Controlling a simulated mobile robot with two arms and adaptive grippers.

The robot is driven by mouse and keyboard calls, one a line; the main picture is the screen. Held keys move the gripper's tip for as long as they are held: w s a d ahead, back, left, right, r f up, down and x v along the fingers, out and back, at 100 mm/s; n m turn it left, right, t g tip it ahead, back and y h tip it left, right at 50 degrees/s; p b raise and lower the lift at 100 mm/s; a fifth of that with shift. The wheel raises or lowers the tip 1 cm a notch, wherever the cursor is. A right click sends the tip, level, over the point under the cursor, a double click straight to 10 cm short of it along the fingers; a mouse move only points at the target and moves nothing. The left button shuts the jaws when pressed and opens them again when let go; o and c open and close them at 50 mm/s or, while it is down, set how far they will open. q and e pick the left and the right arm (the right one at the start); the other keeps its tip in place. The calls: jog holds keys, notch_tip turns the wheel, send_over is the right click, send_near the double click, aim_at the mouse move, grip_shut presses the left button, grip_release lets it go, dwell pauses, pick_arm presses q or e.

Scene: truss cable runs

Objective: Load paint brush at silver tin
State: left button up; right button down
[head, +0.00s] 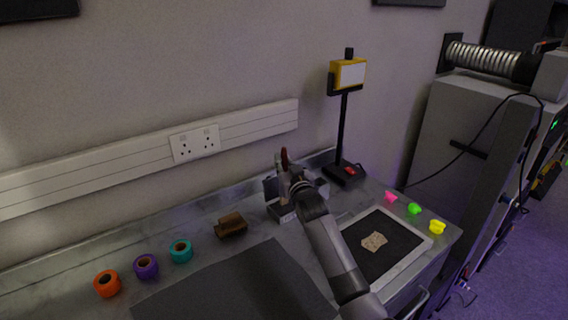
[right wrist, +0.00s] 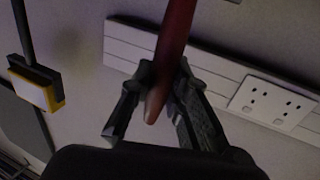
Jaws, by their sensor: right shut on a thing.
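My right gripper (head: 285,172) is over the back of the worktop, its arm coming in from the lower right. It is shut on a red handle (head: 284,155), taken to be the paint brush, which stands up above the fingers. In the right wrist view the red handle (right wrist: 174,38) passes between the two dark fingers (right wrist: 165,82); no bristles can be made out. A small grey metallic object (head: 281,212) shows just below the gripper, partly hidden by it; I cannot tell if it is the silver tin. My left gripper is not in view.
Orange (head: 107,284), purple (head: 146,266) and teal (head: 181,251) rolls and a brown block (head: 231,225) stand left on the worktop. A dark mat (head: 240,288) lies in front. A framed black tray (head: 402,258) and a yellow-headed stand (head: 343,130) are right.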

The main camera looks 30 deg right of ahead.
aim_at(284, 148)
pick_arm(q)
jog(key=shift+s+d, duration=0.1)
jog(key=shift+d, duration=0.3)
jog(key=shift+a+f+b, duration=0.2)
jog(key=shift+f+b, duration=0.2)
pick_arm(e)
jog(key=shift+f, duration=0.65)
dwell(0.4)
pick_arm(q)
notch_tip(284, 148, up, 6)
jog(key=p, duration=0.6)
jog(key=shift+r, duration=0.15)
pick_arm(e)
jog(key=shift+r, duration=3.6)
